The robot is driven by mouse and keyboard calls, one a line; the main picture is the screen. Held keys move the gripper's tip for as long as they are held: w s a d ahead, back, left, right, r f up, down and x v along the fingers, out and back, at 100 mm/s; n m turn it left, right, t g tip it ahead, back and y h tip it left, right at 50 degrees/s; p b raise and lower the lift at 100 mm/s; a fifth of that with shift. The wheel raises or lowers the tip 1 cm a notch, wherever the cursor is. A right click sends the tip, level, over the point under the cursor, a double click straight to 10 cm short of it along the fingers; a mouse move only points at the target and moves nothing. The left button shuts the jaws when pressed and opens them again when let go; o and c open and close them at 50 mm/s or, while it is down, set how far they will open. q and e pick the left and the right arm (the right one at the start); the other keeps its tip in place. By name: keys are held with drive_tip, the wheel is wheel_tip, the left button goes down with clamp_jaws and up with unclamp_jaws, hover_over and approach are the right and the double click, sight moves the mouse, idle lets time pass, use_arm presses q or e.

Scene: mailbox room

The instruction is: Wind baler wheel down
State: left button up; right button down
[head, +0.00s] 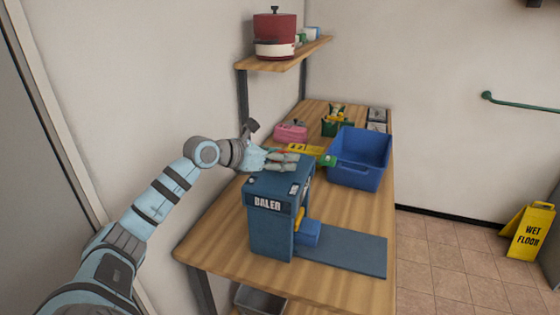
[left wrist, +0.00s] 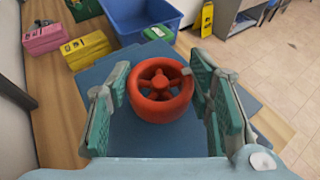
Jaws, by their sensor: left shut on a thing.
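The blue baler (head: 268,222) stands on the wooden table, with its name on the front. Its red spoked handwheel (left wrist: 160,90) lies between the two green-padded fingers of my left gripper (left wrist: 158,98) in the left wrist view. In the head view my left gripper (head: 284,160) is at the top of the baler, and it hides most of the wheel. The gripper is shut on the wheel. A small blue block (head: 308,233) sits at the baler's opening, beside a flat blue-grey plate (head: 345,255). My right gripper is not in view.
A blue bin (head: 360,172) stands behind the baler, with a pink box (head: 291,132) and a yellow box (head: 306,149) near it. A shelf (head: 290,54) with a red pot (head: 274,30) hangs above. The table's front left is bare. A wet-floor sign (head: 529,232) stands right.

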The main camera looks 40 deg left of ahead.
use_arm(q)
drive_tip(key=m+g+h, duration=0.1)
drive_tip(key=m+h, duration=0.1)
drive_tip(key=shift+m+h, duration=0.3)
drive_tip(key=shift+h, duration=0.1)
drive_tip(key=m+g+h, duration=0.1)
drive_tip(key=m+h, duration=0.1)
drive_tip(key=shift+m+g, duration=0.3)
drive_tip(key=shift+g, duration=0.1)
drive_tip(key=shift+m+h, duration=0.3)
drive_tip(key=shift+h, duration=0.1)
drive_tip(key=shift+f+g, duration=0.15)
drive_tip(key=shift+g, duration=0.35)
drive_tip(key=o, duration=1.2)
drive_tip(key=shift+w, duration=0.15)
